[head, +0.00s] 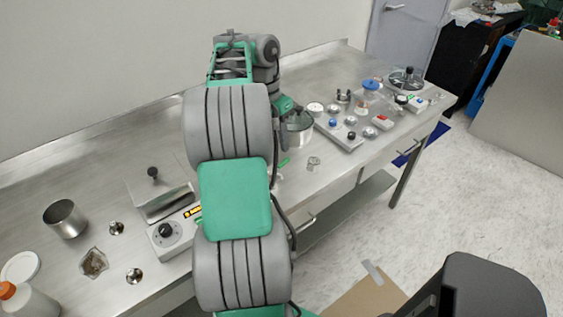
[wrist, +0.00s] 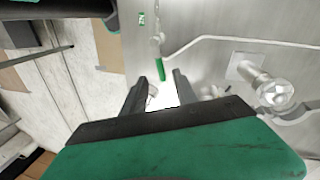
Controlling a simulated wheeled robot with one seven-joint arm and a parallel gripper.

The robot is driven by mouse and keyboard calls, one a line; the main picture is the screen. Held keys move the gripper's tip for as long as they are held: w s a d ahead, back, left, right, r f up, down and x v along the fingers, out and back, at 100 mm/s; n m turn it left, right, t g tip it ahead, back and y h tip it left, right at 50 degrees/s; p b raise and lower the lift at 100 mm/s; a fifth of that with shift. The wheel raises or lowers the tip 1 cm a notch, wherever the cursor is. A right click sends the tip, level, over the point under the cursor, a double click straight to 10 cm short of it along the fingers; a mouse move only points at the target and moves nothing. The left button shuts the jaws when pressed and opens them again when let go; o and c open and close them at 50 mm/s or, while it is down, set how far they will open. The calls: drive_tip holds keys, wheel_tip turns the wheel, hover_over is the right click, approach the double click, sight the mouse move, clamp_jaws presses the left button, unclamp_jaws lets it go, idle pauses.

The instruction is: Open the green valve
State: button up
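In the wrist view a small green valve handle (wrist: 160,69) stands on a thin metal line, just beyond my fingertips. My gripper (wrist: 158,82) has two dark fingers apart, one on each side below the handle. The fingers look empty, and I cannot tell whether either touches the handle. In the head view a small green piece (head: 283,162) shows on the bench right of my arm, perhaps the same handle. My gripper is hidden there behind my arm.
A clear knobbed fitting (wrist: 275,92) lies right of the handle in the wrist view. In the head view a metal pot (head: 297,130) stands close to my arm, with a panel of knobs (head: 341,132) to its right. A hotplate (head: 166,233) stands at the left.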

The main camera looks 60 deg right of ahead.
sight(281, 163)
drive_tip(key=f+b, duration=0.1)
drive_tip(key=f, duration=0.2)
drive_tip(key=s+f+b, duration=0.1)
drive_tip(key=f+b, duration=0.1)
drive_tip(key=f, duration=0.1)
drive_tip(key=shift+s+a+f, duration=0.1)
drive_tip(key=shift+c, duration=0.4)
clamp_jaws()
idle(0.8)
